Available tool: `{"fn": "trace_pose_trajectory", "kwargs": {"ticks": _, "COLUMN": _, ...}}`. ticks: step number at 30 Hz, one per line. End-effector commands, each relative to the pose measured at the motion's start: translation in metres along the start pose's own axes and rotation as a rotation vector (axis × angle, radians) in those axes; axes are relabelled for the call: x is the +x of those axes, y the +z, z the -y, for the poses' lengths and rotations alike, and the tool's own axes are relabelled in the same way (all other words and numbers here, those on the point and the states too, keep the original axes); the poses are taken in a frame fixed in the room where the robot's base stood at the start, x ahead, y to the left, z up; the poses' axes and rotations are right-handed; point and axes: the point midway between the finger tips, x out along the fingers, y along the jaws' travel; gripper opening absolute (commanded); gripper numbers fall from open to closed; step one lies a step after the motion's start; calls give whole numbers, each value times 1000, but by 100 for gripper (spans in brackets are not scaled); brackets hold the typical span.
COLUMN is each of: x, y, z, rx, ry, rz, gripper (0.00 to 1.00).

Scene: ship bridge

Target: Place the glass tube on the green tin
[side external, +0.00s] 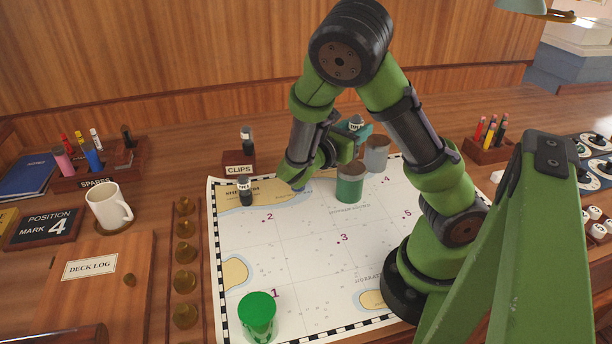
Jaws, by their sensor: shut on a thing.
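My gripper (358,133) is shut on a small glass tube (355,121) with dark contents and a pale label. It holds the tube up above the chart, above the green tin in the picture; the lower part of the tube is hidden by the fingers. The green tin (350,188) is an upright cylinder on the chart, below my gripper in the picture and apart from the tube. A similar dark tube (245,192) stands on the chart at left, and another (247,141) stands on the CLIPS block.
A grey tin (376,155) stands close behind the green tin. A bright green lidded cup (258,316) stands at the front of the chart (310,265). Something blue (299,187) is mostly hidden behind my wrist. A mug (108,205) stands at left. The chart's middle is clear.

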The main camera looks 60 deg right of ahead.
Motion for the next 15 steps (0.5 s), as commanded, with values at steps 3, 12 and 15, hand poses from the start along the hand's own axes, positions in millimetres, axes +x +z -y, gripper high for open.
{"fn": "trace_pose_trajectory", "kwargs": {"ticks": 3, "x": 0, "y": -12, "z": -1, "rx": 1, "ry": -1, "rz": 2, "gripper": 9}}
{"fn": "trace_pose_trajectory", "kwargs": {"ticks": 12, "x": 0, "y": -48, "z": -1, "rx": 0, "ry": 1, "rz": 0, "gripper": 9}}
{"fn": "trace_pose_trajectory", "kwargs": {"ticks": 15, "x": 0, "y": -50, "z": -1, "rx": 3, "ry": 0, "rz": -1, "gripper": 9}}
